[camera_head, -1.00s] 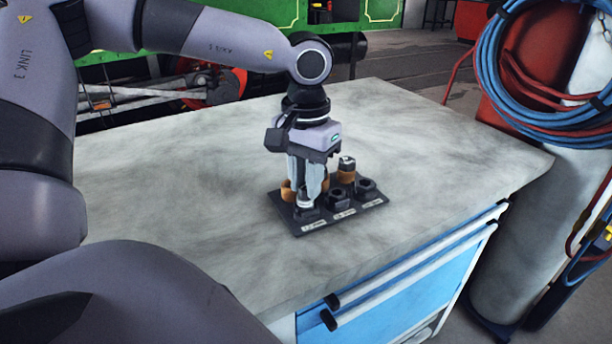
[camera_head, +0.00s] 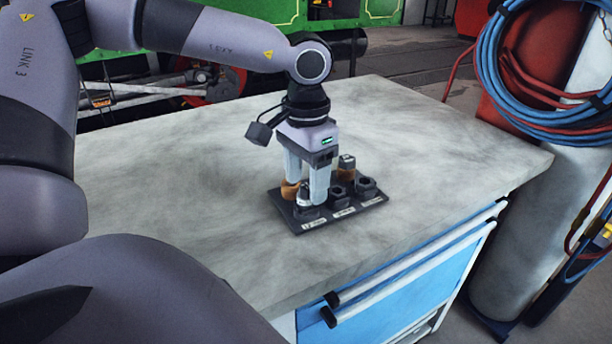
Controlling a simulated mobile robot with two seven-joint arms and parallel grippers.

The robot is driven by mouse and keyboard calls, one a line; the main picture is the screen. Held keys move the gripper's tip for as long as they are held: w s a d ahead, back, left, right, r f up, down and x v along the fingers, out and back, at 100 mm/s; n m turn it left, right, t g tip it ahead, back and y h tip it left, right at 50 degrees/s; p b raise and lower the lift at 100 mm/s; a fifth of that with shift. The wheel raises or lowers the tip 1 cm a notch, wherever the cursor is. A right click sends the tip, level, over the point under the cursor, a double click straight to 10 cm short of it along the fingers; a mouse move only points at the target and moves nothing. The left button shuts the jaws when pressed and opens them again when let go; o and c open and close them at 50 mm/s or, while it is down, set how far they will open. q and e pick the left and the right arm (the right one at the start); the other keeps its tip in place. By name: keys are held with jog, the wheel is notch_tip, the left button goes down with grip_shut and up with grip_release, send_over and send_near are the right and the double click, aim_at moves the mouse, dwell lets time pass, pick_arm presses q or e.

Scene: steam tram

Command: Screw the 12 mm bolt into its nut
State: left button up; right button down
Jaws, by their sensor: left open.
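A black plate (camera_head: 372,202) lies on the workbench with a front row of dark nuts and a back row of orange-brown holders. A silver-headed bolt (camera_head: 303,196) stands upright at the left nut (camera_head: 306,212); how deep it sits cannot be told. My left gripper (camera_head: 308,195) points down over it, open, with its fingers around or beside the bolt head. The middle nut (camera_head: 339,195) and right nut (camera_head: 366,187) show no bolt. Another bolt (camera_head: 346,161) stands in the right holder (camera_head: 346,172). The plate labels are too small to read. My right gripper is out of view.
The grey workbench top (camera_head: 430,140) is clear around the plate. Its blue drawers (camera_head: 410,290) have handles along the front. A gas cylinder (camera_head: 520,220) with blue and red hoses (camera_head: 500,60) stands at the right. A green engine (camera_head: 240,28) is behind.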

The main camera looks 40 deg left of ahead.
pick_arm(q)
jog(key=shift+r+p, duration=1.8)
jog(key=shift+r, duration=0.75)
jog(key=shift+f, duration=0.1)
